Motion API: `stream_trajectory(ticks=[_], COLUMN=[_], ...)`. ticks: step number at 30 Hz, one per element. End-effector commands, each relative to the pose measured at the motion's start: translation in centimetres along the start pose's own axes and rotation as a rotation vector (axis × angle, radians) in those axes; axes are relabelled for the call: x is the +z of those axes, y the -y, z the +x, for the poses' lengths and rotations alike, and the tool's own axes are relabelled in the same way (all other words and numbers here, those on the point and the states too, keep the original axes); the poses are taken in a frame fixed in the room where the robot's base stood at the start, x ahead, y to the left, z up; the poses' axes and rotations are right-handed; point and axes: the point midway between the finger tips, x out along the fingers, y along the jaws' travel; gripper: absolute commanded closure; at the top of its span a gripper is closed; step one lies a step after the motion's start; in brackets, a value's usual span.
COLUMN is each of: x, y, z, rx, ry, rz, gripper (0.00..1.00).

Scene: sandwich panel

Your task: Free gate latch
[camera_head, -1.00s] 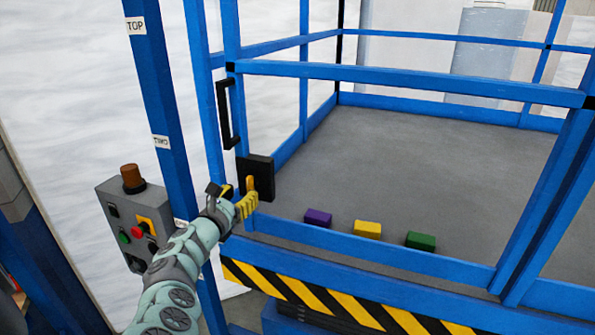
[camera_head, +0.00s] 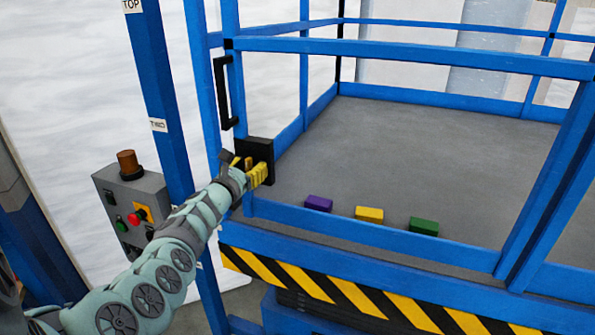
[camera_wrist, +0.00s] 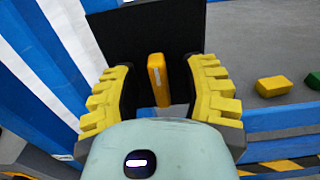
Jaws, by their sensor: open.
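The gate latch is an upright yellow-orange lever (camera_wrist: 158,78) on a black plate (camera_wrist: 145,30), which also shows in the head view (camera_head: 259,150) on the blue gate post. My gripper (camera_wrist: 160,85) is open, with one yellow finger on each side of the lever. In the wrist view I see gaps between the lever and both fingers. In the head view my gripper (camera_head: 254,172) is at the plate and hides most of the lever.
A black gate handle (camera_head: 224,95) stands above the latch. A grey control box (camera_head: 137,212) with buttons is at the left. Purple (camera_head: 318,203), yellow (camera_head: 369,214) and green (camera_head: 424,226) blocks lie on the platform floor behind the blue rails (camera_head: 370,233).

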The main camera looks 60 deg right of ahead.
Motion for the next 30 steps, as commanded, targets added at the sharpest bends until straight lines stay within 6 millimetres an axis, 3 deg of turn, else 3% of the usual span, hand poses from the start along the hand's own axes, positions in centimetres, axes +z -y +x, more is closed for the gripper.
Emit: stream_trajectory(ticks=[2, 15, 30], x=[0.00, 0.00, 0.09], y=[0.21, 0.12, 0.07], z=[0.06, 0.02, 0.03], rx=[-0.004, -0.003, -0.002], ry=[0.000, 0.000, 0.003], rz=[0.000, 0.000, 0.005], gripper=[0.54, 1.00, 1.00])
